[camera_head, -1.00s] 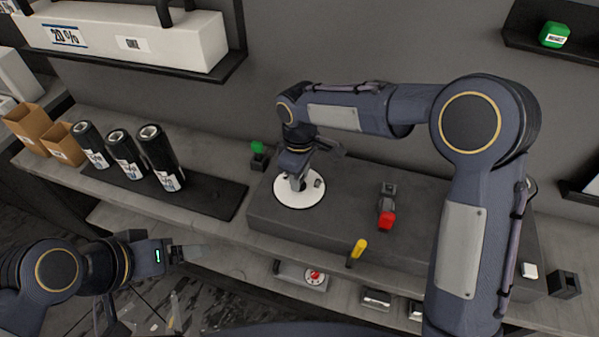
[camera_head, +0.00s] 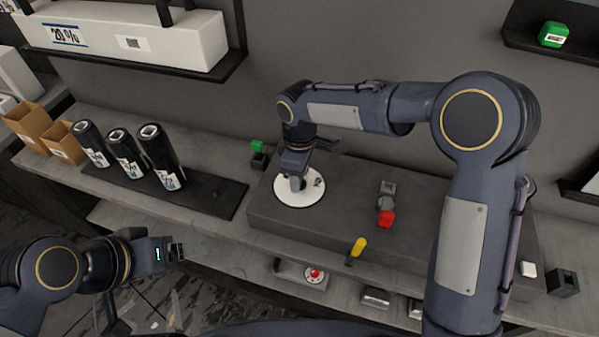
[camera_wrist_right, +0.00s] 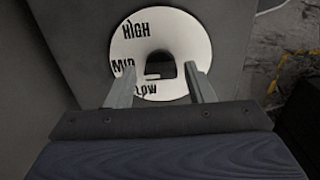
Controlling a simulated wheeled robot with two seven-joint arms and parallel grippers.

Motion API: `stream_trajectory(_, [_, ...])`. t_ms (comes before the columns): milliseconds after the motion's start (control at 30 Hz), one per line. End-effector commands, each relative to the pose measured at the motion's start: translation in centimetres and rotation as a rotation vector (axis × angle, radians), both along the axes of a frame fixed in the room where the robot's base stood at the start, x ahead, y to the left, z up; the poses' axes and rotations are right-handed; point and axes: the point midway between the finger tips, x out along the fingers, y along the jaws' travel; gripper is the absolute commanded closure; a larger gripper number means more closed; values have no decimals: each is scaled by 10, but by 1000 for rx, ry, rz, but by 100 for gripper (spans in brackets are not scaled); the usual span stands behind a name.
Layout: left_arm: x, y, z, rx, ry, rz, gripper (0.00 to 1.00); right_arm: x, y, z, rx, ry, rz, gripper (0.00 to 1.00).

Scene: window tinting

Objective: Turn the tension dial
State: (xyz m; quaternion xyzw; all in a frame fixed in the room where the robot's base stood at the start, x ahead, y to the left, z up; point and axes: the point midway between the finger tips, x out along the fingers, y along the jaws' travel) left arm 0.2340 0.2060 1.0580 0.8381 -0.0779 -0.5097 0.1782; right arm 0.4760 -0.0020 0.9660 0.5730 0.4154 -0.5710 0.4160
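The tension dial is a round white plate (camera_head: 312,196) marked HIGH, MID and LOW, on the left part of a dark grey block. In the right wrist view the plate (camera_wrist_right: 190,35) has a dark knob (camera_wrist_right: 160,68) at its middle. My right gripper (camera_head: 297,182) is over the plate, pointing down. In the wrist view its two fingers (camera_wrist_right: 162,80) stand apart, one on each side of the knob, with gaps visible. Contact cannot be seen. My left gripper (camera_head: 190,251) is at the lower left, away from the dial; its finger gap is unclear.
The dark grey block (camera_head: 350,215) also bears a red-tipped lever (camera_head: 387,212) and a yellow-handled one (camera_head: 357,249). Several black rolls (camera_head: 160,155) stand on a dark mat at left. A red knob (camera_head: 314,274) sits at the front. A green-topped item (camera_head: 257,148) stands behind.

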Motion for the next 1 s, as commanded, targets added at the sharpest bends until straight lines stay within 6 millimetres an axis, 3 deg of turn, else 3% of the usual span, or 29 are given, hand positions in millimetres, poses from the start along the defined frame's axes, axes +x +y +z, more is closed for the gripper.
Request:
stream_trajectory(367, [0,0,-1,0,0,0,19,0,0,3,0,1,-1,45])
stream_trajectory(800, [0,0,-6,0,0,0,19,0,0,68,1,0,0,45])
stream_trajectory(1000, [0,0,-6,0,0,0,19,0,0,78,0,1,0,45])
